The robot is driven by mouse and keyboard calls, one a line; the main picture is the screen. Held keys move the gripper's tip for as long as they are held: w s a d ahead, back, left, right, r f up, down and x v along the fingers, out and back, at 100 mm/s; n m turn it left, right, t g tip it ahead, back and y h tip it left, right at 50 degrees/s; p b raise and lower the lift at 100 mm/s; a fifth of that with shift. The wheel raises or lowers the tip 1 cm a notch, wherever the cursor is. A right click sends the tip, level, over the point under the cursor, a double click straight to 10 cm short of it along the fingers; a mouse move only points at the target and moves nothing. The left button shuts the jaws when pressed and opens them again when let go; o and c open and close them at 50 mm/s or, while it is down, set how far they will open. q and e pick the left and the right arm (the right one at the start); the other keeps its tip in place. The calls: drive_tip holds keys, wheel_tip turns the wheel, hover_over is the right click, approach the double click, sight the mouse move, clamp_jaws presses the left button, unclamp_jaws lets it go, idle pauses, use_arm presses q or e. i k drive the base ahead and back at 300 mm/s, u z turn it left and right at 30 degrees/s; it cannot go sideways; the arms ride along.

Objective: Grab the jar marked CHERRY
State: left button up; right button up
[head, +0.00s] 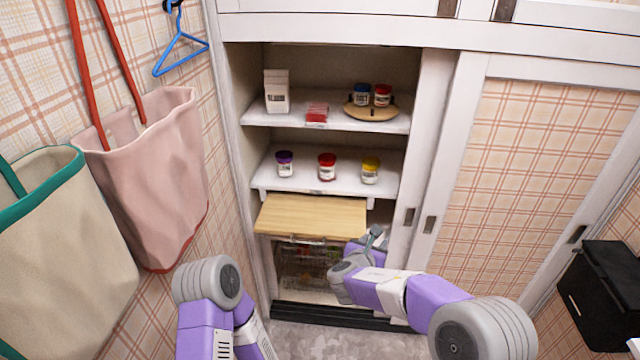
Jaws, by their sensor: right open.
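Three jars stand upright in a row on the middle shelf (310,184) of the open cupboard: a purple-lidded jar (285,164), a red-lidded jar (327,167) and a yellow-lidded jar (370,171). On the upper shelf, a blue-lidded jar (361,95) and another red-lidded jar (382,96) stand on a round wooden tray (371,112). The labels are too small to read, so I cannot tell which says CHERRY. My right gripper (376,236) is open and empty, below the middle shelf and beside the wooden board's right end. My left arm shows at the lower left; its gripper is out of view.
A wooden pull-out board (312,215) juts out under the middle shelf, above a clear bin (305,262). A white carton (277,92) and a red packet (317,113) sit on the upper shelf. Bags (150,180) hang at left. A sliding door (540,170) covers the right.

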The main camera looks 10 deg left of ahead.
sight(327, 161)
drive_tip(key=z, duration=1.6)
drive_tip(key=i, duration=0.8)
drive_tip(key=u, duration=2.45)
drive_tip(key=i, duration=1)
